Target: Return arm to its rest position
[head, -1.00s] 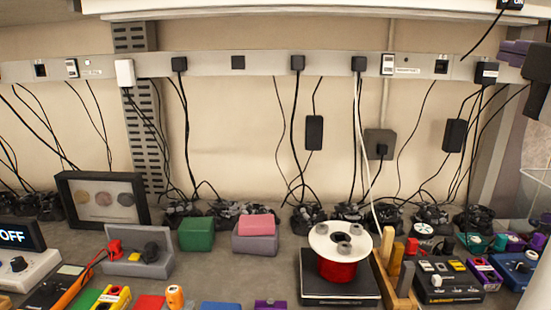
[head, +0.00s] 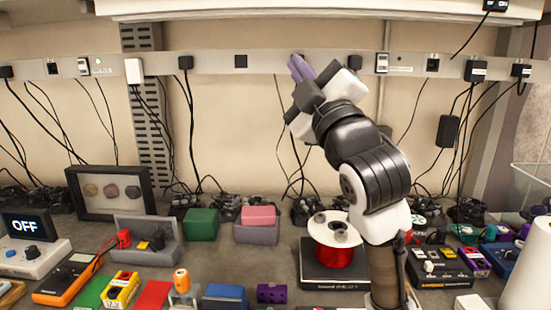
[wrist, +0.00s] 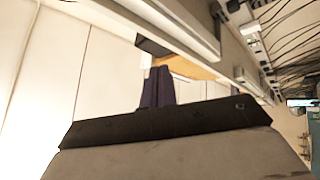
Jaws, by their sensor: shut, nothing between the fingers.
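My gripper (head: 300,68) is in the head view, raised in front of the power rail at the upper middle right. Its purple fingers are together and empty, pointing up and to the left. My arm rises from the lower right and covers part of the bench and wall behind it. In the wrist view, the purple fingers (wrist: 157,88) stand close together beyond the dark gripper body, with nothing between them.
The power rail (head: 215,64) runs along the wall with hanging cables. A red spool (head: 333,257) on a black box stands beside my arm. A green box (head: 201,225), a multimeter (head: 68,280) and other parts crowd the bench. A shelf (head: 300,8) overhangs above.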

